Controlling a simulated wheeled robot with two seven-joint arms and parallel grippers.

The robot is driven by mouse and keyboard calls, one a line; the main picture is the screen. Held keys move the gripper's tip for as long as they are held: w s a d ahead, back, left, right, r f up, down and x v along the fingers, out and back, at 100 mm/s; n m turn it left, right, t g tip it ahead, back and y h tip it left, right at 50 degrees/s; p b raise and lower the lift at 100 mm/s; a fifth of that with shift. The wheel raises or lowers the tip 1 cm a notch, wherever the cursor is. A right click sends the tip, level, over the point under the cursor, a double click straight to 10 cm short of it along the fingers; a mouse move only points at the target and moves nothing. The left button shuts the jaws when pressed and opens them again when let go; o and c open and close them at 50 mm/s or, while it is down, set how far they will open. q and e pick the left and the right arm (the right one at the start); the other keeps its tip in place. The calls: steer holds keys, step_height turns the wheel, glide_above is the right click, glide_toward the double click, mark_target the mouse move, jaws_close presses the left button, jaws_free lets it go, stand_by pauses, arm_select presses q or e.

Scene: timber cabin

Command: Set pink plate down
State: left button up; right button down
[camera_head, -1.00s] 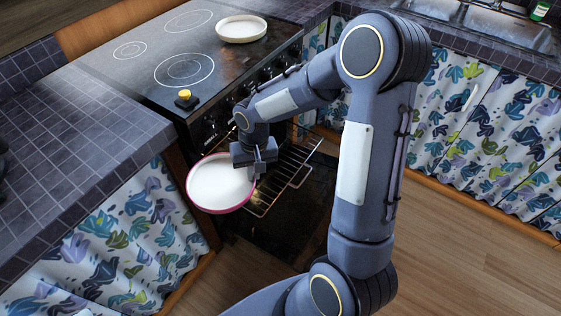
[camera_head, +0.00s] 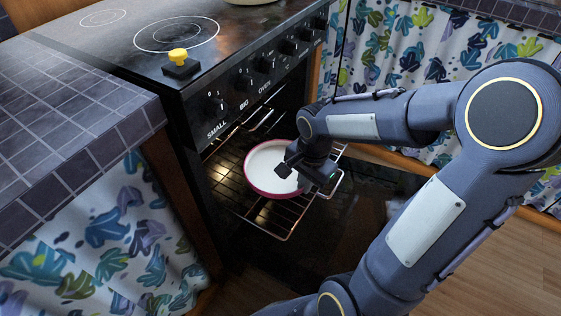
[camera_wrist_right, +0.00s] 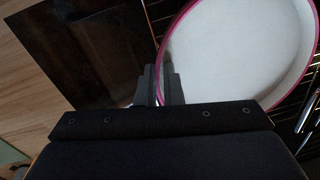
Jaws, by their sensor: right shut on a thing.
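The pink plate (camera_head: 266,172) is white inside with a pink rim. It is over the pulled-out wire oven rack (camera_head: 291,231) of the open oven, in the head view. My right gripper (camera_head: 293,172) is shut on the plate's right rim. In the right wrist view the plate (camera_wrist_right: 240,50) fills the upper right, with its rim between the fingers (camera_wrist_right: 162,88). Whether the plate touches the rack cannot be told. My left gripper is not in view.
The open oven door (camera_head: 352,207) lies below the rack. A yellow-topped black object (camera_head: 180,64) sits at the stove's front corner. A tiled counter (camera_head: 62,110) is at the left. Another pale dish (camera_head: 250,1) shows at the stovetop's far edge.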

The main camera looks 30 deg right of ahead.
steer(key=w+d+f+b, duration=0.1)
steer(key=w+d, duration=0.1)
steer(key=w+d+f, duration=0.2)
steer(key=w+d+f+b, duration=0.1)
steer(key=w+d, duration=0.1)
steer(key=shift+d+f+b, duration=0.2)
steer(key=shift+d+b, duration=0.05)
steer(key=shift+b, duration=0.1)
steer(key=w+d+f, duration=0.1)
steer(key=w+d+f+b, duration=0.1)
steer(key=f, duration=0.1)
steer(key=w+d+f+b, duration=0.1)
steer(key=shift+d+f, duration=0.15)
steer(key=shift+f, duration=0.25)
steer(key=shift+w+d+f, duration=0.15)
steer(key=shift+f, duration=0.05)
step_height(320, 180, down, 4)
steer(key=shift+w+d+r+b, duration=0.15)
steer(key=shift+r+b, duration=0.05)
steer(key=shift+b, duration=0.7)
steer(key=shift+r, duration=0.1)
steer(key=c, duration=2)
jaws_free()
steer(key=shift+f, duration=0.25)
steer(key=o, duration=0.4)
steer(key=shift+o, duration=0.2)
